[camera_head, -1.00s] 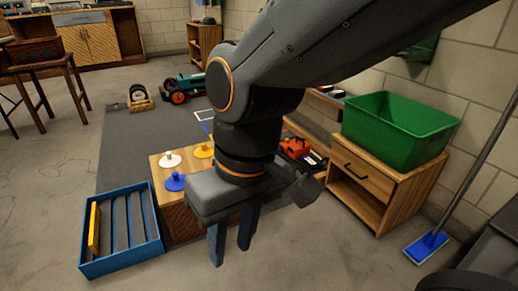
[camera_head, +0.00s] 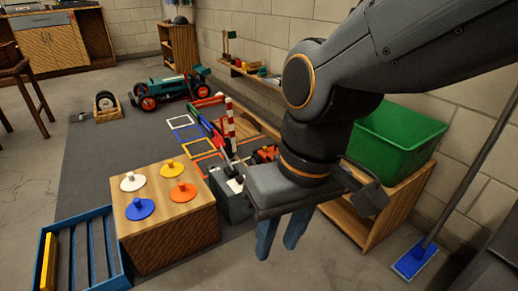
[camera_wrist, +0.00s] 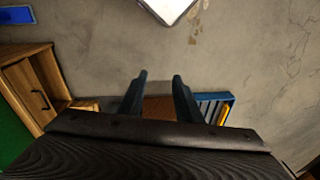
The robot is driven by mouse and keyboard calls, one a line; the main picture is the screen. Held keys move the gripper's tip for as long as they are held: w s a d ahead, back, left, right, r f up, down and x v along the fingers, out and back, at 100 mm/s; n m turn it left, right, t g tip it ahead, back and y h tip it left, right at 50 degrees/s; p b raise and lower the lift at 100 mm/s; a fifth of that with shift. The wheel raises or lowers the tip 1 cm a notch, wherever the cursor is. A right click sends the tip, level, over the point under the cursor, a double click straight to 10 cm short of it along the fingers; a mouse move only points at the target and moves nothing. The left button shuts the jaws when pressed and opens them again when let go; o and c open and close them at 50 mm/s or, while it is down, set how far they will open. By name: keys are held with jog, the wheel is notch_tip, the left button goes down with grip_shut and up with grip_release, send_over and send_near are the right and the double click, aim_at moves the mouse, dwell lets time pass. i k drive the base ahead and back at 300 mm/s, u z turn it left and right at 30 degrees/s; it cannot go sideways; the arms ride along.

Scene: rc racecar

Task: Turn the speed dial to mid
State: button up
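I cannot make out a speed dial for certain in either view. A grey box (camera_head: 232,203) with small dark and white parts on top stands just right of the wooden block, partly hidden behind my gripper; I cannot tell whether a dial is on it. My gripper (camera_head: 281,240) hangs in front of and to the right of that box, pointing down, fingers apart and empty. In the wrist view the two fingers (camera_wrist: 158,84) are also apart with nothing between them. A teal race car (camera_head: 165,88) stands on the grey mat further back.
A wooden block (camera_head: 165,235) bears white, yellow, blue and orange knobbed discs. A blue slotted tray (camera_head: 100,265) is at the lower left. A green bin (camera_head: 400,140) sits on a wooden cabinet (camera_head: 385,215) at right. A striped post (camera_head: 229,122) stands behind the grey box.

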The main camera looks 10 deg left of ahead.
aim_at(240, 179)
jog(key=i, duration=1.4)
